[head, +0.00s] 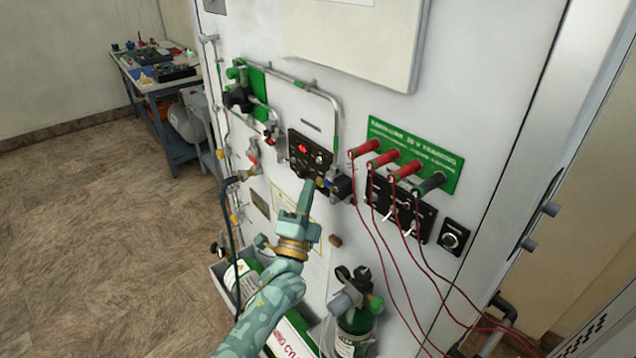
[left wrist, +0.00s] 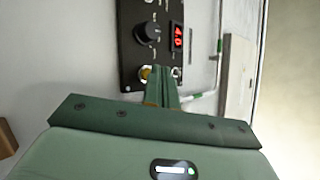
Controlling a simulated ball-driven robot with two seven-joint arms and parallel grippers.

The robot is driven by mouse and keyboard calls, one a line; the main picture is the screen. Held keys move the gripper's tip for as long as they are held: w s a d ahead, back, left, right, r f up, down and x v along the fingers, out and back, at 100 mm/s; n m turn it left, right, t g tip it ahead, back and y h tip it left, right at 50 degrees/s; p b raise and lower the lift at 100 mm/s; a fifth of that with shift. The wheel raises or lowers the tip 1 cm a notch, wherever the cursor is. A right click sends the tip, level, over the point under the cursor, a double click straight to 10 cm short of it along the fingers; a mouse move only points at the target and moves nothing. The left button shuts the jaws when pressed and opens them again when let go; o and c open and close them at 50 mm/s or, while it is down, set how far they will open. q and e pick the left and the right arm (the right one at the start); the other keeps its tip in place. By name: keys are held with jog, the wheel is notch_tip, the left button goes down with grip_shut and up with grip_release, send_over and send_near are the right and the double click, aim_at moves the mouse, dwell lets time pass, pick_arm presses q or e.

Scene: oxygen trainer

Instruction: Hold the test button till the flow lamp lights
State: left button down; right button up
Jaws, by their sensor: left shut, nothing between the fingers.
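A black control panel (head: 318,160) with a lit red display (head: 302,149) and a dark knob (head: 303,171) is mounted on the white wall unit. The panel (left wrist: 128,50) also shows in the left wrist view, with its display (left wrist: 178,37) and knob (left wrist: 148,33). My left gripper (head: 307,186) is shut and empty, its tips at the panel's lower edge. In the left wrist view, the tips (left wrist: 163,75) overlap the low end of the panel, beside a brass-ringed round part (left wrist: 146,72). They partly hide this area, so I cannot tell touching from apart. I cannot make out a lit flow lamp.
Red plugs (head: 383,159) with trailing red wires (head: 415,260) are on the right of the unit. A green-and-white cylinder (head: 357,325) stands low in front. Pipes (head: 335,100) run around the panel. A workbench (head: 160,85) stands far left beyond open floor.

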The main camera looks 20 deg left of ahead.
pick_arm(q)
jog(key=shift+w+d, duration=0.2)
jog(key=shift+w, duration=0.1)
dwell(0.4)
dwell(2.0)
jog(key=shift+s+a+p, duration=0.3)
jog(key=shift+s+a, duration=0.1)
jog(key=shift+s, duration=0.25)
jog(key=s+a, duration=0.1)
jog(key=s+p, duration=0.1)
jog(key=s, duration=0.1)
jog(key=s+a+p, duration=0.1)
jog(key=shift+s+a, duration=0.15)
jog(key=shift+a, duration=0.15)
dwell(0.4)
